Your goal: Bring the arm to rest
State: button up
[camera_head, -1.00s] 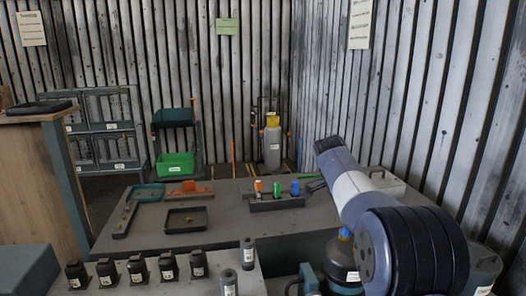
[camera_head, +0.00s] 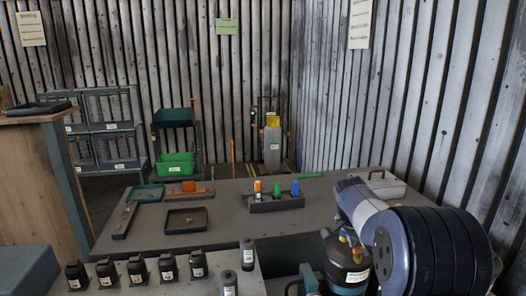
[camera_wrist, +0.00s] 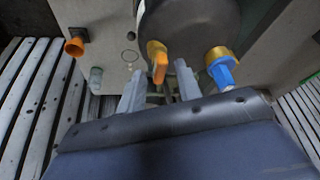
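My arm (camera_head: 370,215) stands at the right of the head view, its big dark joint in front. My gripper is hidden there. In the wrist view my gripper (camera_wrist: 161,85) shows two grey fingers apart, with nothing visibly held between them. An orange lever (camera_wrist: 157,62) lies just beyond the fingertips; whether they touch it I cannot tell. A blue knob with a brass collar (camera_wrist: 222,70) is to the right, beside a dark rounded vessel (camera_wrist: 185,25). In the head view, a dark tank (camera_head: 346,262) stands under my arm.
The grey table (camera_head: 330,212) holds a rack with coloured bottles (camera_head: 277,203), a black tray (camera_head: 187,220) and a light case (camera_head: 385,184). Several black containers (camera_head: 137,270) line the front bench. A grey cylinder with a yellow top (camera_head: 272,145) stands by the wall.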

jog(key=n+y, duration=0.1)
jog(key=n, duration=0.2)
jog(key=n+t+y, duration=0.1)
jog(key=n, duration=0.2)
jog(key=shift+s+d+n+t+p, duration=0.2)
jog(key=shift+n+t+p, duration=0.1)
jog(key=shift+n, duration=0.1)
jog(key=shift+d+n+y, duration=0.1)
jog(key=shift+n+y, duration=0.55)
jog(key=shift+n, duration=0.85)
jog(key=shift+d+n+y, duration=0.1)
jog(key=shift+n+y, duration=0.55)
jog(key=shift+n, duration=0.85)
jog(key=shift+s+r+b, duration=0.1)
jog(key=shift+r+b, duration=0.2)
jog(key=shift+r, duration=0.25)
jog(key=shift+s+d+r, duration=0.1)
jog(key=shift+s+r, duration=0.1)
jog(key=shift+r, duration=0.15)
jog(key=shift+s, duration=0.1)
